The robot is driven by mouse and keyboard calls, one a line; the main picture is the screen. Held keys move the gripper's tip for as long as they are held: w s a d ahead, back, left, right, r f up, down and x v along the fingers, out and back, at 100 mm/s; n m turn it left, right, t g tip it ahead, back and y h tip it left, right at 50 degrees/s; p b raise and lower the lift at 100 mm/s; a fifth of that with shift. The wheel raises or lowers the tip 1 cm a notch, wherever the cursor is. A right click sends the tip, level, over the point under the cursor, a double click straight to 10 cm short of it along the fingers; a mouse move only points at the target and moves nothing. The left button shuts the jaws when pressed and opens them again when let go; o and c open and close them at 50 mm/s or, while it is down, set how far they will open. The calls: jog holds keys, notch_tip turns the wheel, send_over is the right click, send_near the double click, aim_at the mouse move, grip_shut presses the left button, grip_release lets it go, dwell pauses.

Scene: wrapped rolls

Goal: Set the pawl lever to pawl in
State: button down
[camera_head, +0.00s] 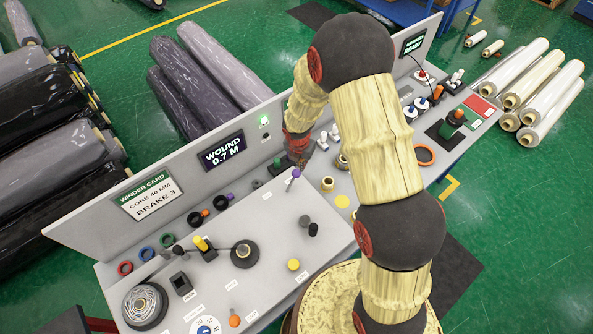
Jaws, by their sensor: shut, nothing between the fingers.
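A grey control panel (270,240) carries several levers and knobs, and its small labels are too small to read, so I cannot tell which one is the pawl lever. A lever with a purple knob (295,173) stands tilted near the panel's back. A short lever with a black knob (313,229) and a yellow-topped lever (201,243) stand nearer the front and left. My gripper (299,160) is at the panel's back middle, close to the purple-knobbed lever, shut and empty. My arm hides part of the panel to its right.
A backboard holds a display reading "WOUND 0.7 M" (222,151) and a winder card (147,195) reading "CORE 40 MM, BRAKE 3". A wire spool (145,304) sits at the panel's left end. Wrapped rolls (205,80) lie behind; pale rolls (540,90) lie at right.

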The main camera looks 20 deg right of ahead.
jog(key=shift+d+r, duration=0.25)
jog(key=shift+r, duration=0.25)
jog(key=shift+d+r, duration=0.2)
jog(key=shift+r, duration=0.25)
